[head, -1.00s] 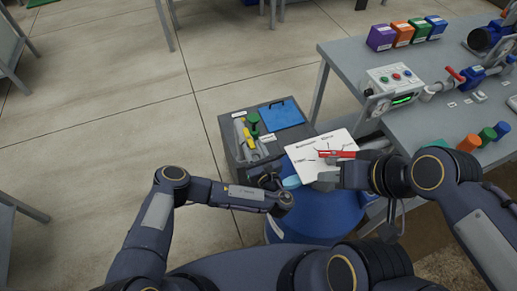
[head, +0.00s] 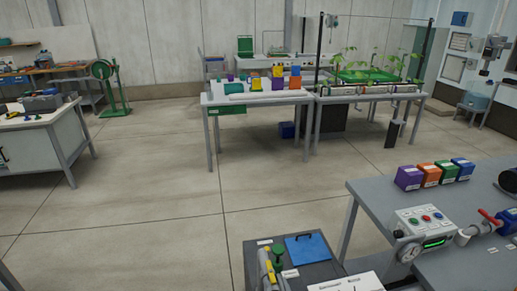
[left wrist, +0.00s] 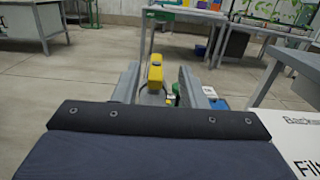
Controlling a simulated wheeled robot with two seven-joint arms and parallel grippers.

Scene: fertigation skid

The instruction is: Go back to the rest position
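My left gripper (left wrist: 157,88) shows in the left wrist view. Its two grey fingers stand apart, with nothing seen held between them. A yellow-topped tool (left wrist: 155,72) shows beyond and between the fingers. In the head view this yellow tool (head: 268,268) stands in the grey caddy (head: 322,270) at the bottom edge. Neither gripper can be made out in the head view. My right gripper is in neither view, so whether it holds anything is hidden.
The grey skid table (head: 375,205) is at right, bearing a control box (head: 421,226) and several coloured boxes. A white card (head: 345,283) is cut off below. Benches with plants stand at the back, a workbench (head: 45,135) at left. The floor between is clear.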

